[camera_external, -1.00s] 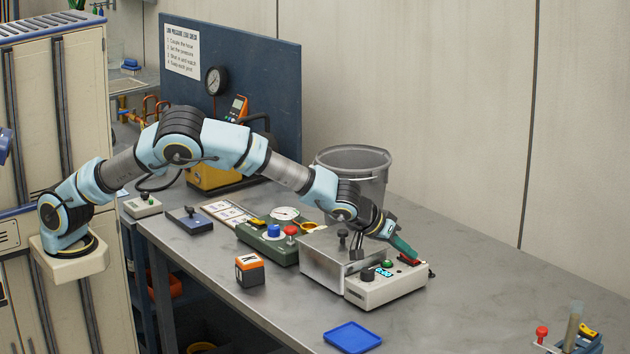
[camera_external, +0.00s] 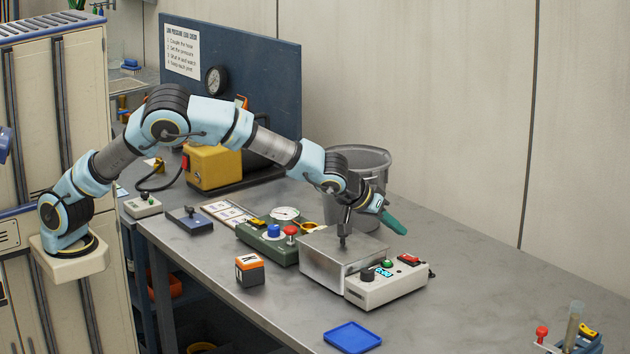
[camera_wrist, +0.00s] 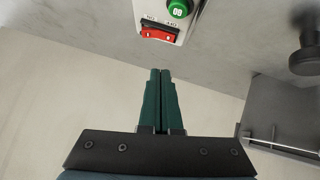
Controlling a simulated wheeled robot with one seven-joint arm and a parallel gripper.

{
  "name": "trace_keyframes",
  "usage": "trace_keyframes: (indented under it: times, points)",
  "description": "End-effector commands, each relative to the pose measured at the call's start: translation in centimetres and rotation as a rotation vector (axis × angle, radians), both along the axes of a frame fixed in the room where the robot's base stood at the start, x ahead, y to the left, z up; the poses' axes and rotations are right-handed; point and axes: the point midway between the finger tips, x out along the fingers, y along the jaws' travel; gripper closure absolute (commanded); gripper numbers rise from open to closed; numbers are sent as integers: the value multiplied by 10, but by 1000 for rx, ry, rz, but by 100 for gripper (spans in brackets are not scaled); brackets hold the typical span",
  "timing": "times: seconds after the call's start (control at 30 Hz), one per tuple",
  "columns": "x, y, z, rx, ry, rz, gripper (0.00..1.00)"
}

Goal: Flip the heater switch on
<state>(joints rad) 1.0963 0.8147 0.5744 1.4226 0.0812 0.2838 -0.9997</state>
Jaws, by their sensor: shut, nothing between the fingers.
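The pale control box (camera_external: 385,287) stands on the bench, against the front right of a metal box (camera_external: 343,262). On its top are a red rocker switch (camera_external: 409,259), a green button (camera_external: 388,264), a dark knob (camera_external: 367,276) and a lit display. In the wrist view the red rocker (camera_wrist: 158,34) lies beyond my fingertips, with ON and OFF lettering beside it; I cannot tell which side is pressed. My gripper (camera_external: 402,232) is shut and empty, its green fingers above and apart from the switch. The fingers (camera_wrist: 160,72) also show in the wrist view.
A black knob (camera_external: 342,240) rises from the metal box. Left are a green gauge unit (camera_external: 265,247) and an orange-black block (camera_external: 249,270). A blue tray (camera_external: 352,338) lies in front.

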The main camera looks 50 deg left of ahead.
Motion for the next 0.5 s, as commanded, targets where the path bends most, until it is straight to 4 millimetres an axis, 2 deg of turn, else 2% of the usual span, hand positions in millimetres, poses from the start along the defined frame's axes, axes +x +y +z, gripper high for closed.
trace_keyframes:
  times: [0.03,0.23,0.5]
  points:
    - [-12,-1,2,-4,2,-6,100]
    - [-41,9,30,-3,1,-5,100]
    - [-62,17,52,-1,1,-3,100]
